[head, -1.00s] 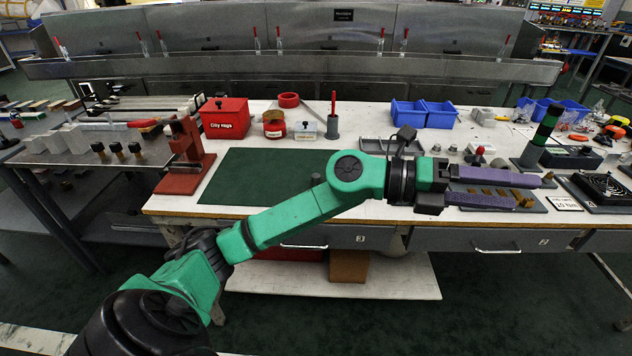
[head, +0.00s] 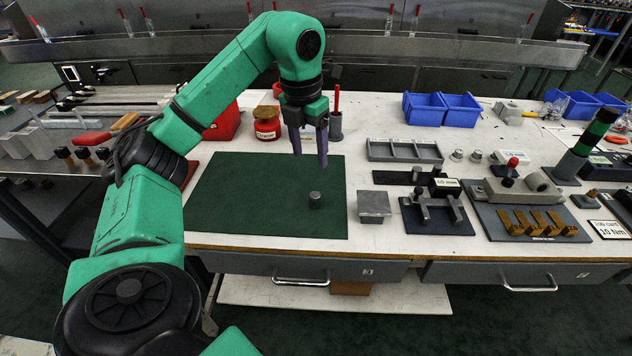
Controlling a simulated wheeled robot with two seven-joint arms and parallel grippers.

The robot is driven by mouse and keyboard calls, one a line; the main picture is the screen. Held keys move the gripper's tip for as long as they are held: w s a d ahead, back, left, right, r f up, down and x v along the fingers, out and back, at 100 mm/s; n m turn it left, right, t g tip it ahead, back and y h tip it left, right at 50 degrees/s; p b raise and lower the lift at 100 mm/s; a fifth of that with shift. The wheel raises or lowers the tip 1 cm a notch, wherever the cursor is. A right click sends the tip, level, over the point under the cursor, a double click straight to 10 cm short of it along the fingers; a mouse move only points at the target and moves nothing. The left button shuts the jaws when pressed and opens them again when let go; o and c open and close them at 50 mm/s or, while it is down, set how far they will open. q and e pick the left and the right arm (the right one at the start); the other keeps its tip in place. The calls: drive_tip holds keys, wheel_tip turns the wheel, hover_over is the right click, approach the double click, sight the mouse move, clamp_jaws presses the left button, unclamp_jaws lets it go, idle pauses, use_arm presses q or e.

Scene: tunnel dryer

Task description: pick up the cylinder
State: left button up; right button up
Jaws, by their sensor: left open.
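A small dark grey cylinder (head: 315,200) stands upright on the green mat (head: 235,210), toward its right side. My left gripper (head: 311,158) points downward above the mat, with its two purple fingers apart and nothing between them. The fingertips appear above and a little behind the cylinder, not touching it. My right gripper is not in the head view.
A grey square block (head: 374,206) stands right of the mat. Farther right are a grey tray (head: 404,150), dark fixtures and a plate with several brass pieces (head: 540,222). Blue bins (head: 441,109) and a red jar (head: 266,122) stand behind. The mat's left part is clear.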

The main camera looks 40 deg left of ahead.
use_arm(q)
drive_tip(key=b, duration=0.1)
hover_over(315, 194)
drive_tip(key=s, duration=0.1)
wheel_tip(315, 194, down, 6)
drive_tip(key=f, duration=0.6)
drive_tip(key=shift+w+d+f, duration=0.1)
drive_tip(key=shift+w+f, duration=0.15)
drive_tip(key=shift+w, duration=0.15)
drive_tip(key=shift+w+f, duration=0.1)
drive_tip(key=shift+f, duration=0.2)
drive_tip(key=c, duration=1)
clamp_jaws()
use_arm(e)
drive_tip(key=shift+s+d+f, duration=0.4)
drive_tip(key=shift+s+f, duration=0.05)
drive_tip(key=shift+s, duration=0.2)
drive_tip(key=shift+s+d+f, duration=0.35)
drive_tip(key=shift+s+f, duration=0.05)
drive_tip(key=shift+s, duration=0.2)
